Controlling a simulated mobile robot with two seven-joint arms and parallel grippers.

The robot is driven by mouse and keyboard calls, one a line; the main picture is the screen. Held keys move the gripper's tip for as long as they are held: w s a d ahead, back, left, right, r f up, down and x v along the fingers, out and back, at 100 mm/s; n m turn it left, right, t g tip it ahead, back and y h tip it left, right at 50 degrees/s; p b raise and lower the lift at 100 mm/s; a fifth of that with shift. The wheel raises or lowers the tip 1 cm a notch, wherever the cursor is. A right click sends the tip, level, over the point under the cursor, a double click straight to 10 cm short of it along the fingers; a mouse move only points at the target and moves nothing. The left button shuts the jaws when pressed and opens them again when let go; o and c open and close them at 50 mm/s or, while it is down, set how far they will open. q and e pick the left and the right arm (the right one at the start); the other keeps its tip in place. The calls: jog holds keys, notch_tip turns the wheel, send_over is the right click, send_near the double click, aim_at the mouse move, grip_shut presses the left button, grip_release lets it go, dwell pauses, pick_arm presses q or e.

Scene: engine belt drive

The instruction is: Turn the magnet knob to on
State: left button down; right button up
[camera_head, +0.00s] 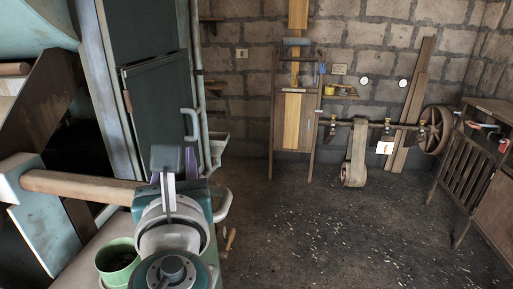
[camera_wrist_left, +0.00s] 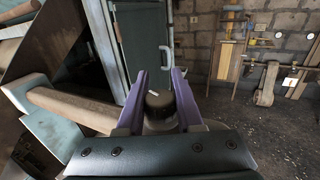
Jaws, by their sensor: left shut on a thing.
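A dark round knob (camera_wrist_left: 160,103) with a short white mark on top shows in the left wrist view, at the middle. I take it to be the magnet knob. The two purple fingers of my left gripper (camera_wrist_left: 158,82) stand on either side of it, and the gripper is shut on it. My right gripper is not in view.
A wooden roller (camera_head: 80,187) lies just left of the gripper. A green cup (camera_head: 119,258) stands below it on the machine. A dark green cabinet (camera_head: 157,105) rises behind. A belt drive with a large pulley (camera_head: 437,130) is at the back wall.

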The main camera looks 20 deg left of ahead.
aim_at(175, 177)
pick_arm(q)
jog(key=c, duration=0.6)
grip_release()
jog(key=shift+o, duration=0.2)
jog(key=p+v, duration=0.1)
jog(key=v, duration=0.9)
